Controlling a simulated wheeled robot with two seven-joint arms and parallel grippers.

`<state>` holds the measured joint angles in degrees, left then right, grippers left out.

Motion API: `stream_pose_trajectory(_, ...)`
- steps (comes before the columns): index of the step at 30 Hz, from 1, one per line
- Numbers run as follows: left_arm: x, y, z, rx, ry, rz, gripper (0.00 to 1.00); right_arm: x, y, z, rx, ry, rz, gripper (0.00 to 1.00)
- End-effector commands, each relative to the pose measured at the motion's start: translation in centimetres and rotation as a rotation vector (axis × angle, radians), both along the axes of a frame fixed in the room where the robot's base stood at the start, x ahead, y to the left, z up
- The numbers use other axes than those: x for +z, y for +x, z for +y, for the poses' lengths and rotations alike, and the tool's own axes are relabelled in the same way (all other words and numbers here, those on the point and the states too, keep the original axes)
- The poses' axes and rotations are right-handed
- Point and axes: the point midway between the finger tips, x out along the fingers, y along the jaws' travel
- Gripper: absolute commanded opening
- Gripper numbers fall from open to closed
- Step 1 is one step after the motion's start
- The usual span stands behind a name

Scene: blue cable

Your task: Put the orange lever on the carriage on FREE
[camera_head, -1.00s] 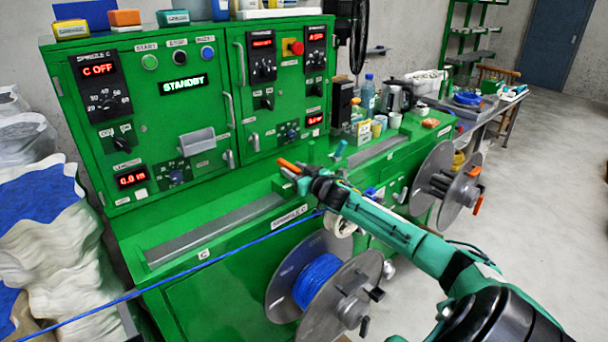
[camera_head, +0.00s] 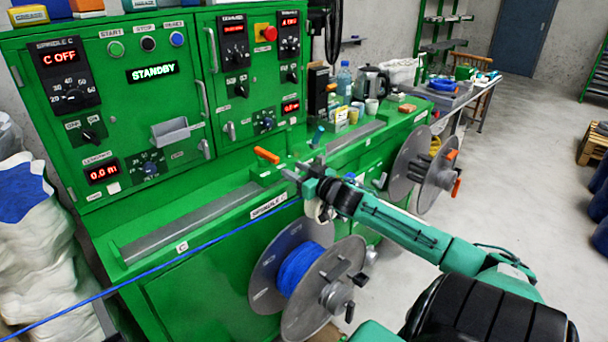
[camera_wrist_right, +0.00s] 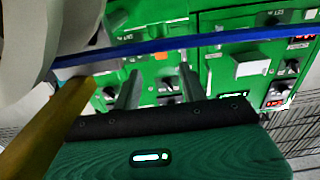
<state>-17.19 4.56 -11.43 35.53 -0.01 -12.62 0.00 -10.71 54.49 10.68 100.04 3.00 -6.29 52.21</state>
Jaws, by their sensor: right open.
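The orange lever (camera_head: 267,155) stands out above the green machine's front ledge in the head view, left of my right gripper. It lies slanted, with its left end higher. My right gripper (camera_head: 296,169) is open, just right of and slightly below the lever, apart from it. The carriage under the lever is small and partly hidden by the gripper, and I cannot read its markings. In the right wrist view, the two fingers (camera_wrist_right: 158,82) are spread with nothing clearly between them. My left gripper is out of view.
The blue cable (camera_head: 215,240) runs from the lower left toward the gripper and crosses the wrist view (camera_wrist_right: 185,46). A blue-wound reel (camera_head: 297,270) is below. The panel display reads STANDBY (camera_head: 152,71). An unidentified ochre bar (camera_wrist_right: 45,130) is close at the wrist view's left.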

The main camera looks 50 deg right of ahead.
Motion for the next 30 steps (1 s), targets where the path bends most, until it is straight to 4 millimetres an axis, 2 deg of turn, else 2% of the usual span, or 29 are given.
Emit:
stream_pose_trajectory(3, -0.2, 0.0, 0.0, 0.0, 0.0, 0.0, 0.56, -0.2, -1.3, 0.1, 0.001, -0.001, 0.002, 0.43)
stream_pose_trajectory(9, -0.4, 0.0, 0.0, 0.0, 0.0, 0.0, 0.56, -0.1, -2.6, 0.2, 0.0, 0.0, 0.001, 0.43)
stream_pose_trajectory(21, -0.4, -0.1, 0.0, -0.001, 0.0, 0.001, 0.56, 0.0, -3.0, 0.2, 0.0, 0.0, 0.0, 0.43)
stream_pose_trajectory(22, -0.4, -0.1, 0.0, -0.001, 0.0, 0.001, 0.56, 0.0, -3.0, 0.2, 0.0, 0.0, 0.0, 0.41)
stream_pose_trajectory(28, -0.6, -0.1, 0.0, -0.001, 0.0, 0.001, 0.56, -0.4, -2.6, 1.0, -0.005, -0.095, 0.022, 0.01)
stream_pose_trajectory(30, -0.8, 0.0, 0.0, -0.001, 0.001, 0.002, 0.56, -0.7, -2.2, 2.0, -0.011, -0.207, 0.046, 0.0)
